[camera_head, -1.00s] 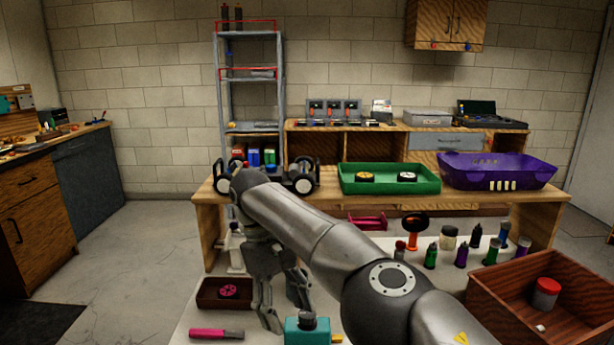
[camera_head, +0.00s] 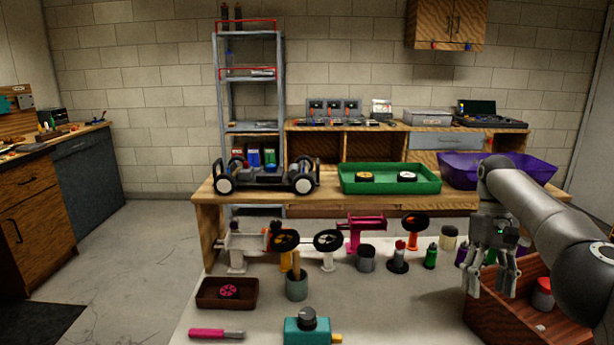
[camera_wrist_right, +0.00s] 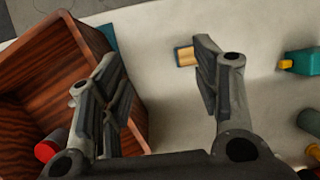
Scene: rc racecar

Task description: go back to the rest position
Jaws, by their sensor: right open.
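My right gripper (camera_head: 493,272) hangs at the right of the head view, fingers pointing down, above the left part of the wooden crate (camera_head: 497,320). In the right wrist view my right gripper (camera_wrist_right: 165,90) is open and empty, with its two fingers well apart. The crate's wall (camera_wrist_right: 92,40) lies under the left finger there, and pale table surface shows between the fingers. My left gripper is not in view.
The crate holds a red-capped jar (camera_head: 543,296). Behind, a bench carries a car chassis (camera_head: 265,178), a green tray (camera_head: 390,186) and a purple bin (camera_head: 460,174).

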